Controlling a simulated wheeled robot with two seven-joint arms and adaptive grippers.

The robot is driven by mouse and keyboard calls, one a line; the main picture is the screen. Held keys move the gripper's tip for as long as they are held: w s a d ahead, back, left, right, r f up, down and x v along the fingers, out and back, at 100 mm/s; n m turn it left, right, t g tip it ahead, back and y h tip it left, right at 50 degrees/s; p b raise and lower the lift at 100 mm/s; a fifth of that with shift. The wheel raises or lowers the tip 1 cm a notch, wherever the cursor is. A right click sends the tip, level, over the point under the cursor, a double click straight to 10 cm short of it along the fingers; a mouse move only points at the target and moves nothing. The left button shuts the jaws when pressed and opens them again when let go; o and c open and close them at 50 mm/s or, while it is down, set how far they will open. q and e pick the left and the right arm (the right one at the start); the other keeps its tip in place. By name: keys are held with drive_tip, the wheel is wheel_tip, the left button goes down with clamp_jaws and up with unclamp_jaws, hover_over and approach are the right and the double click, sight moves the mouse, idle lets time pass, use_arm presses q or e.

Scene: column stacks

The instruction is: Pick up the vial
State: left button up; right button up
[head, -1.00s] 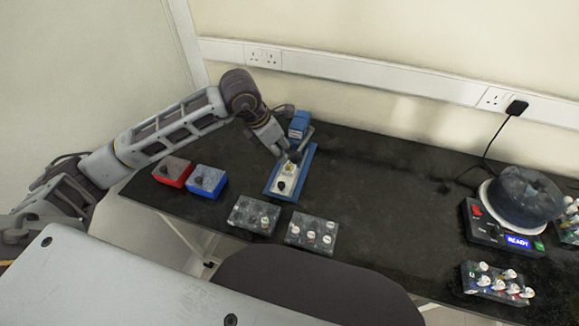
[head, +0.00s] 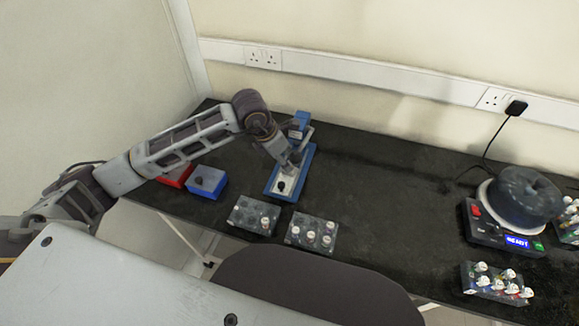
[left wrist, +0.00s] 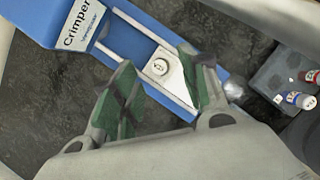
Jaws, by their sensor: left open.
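The vial (left wrist: 160,67), seen from above as a round pale cap, sits on the white plate of the blue crimper (left wrist: 137,42) in the left wrist view. The crimper also shows in the head view (head: 308,160). My left gripper (left wrist: 158,88) is open, with its green-padded fingers on either side of the vial's cap in the picture. I cannot tell whether they touch it. In the head view my left gripper (head: 294,159) is over the crimper and hides the vial. My right gripper is not in view.
Two racks of vials (head: 253,215) (head: 312,232) stand in front of the crimper. A blue box (head: 207,182) and a red box (head: 176,176) are to the left. A round machine (head: 520,200) and more racks are at the right. The middle of the table is clear.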

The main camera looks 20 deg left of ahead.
sight(288, 161)
use_arm(q)
drive_tip(key=shift+x, duration=1.65)
drive_tip(key=shift+a, duration=0.1)
drive_tip(key=shift+c, duration=0.3)
drive_tip(key=c, duration=0.8)
drive_tip(key=shift+c, duration=0.2)
drive_tip(key=shift+r, duration=0.1)
wheel_tip(288, 161, up, 18)
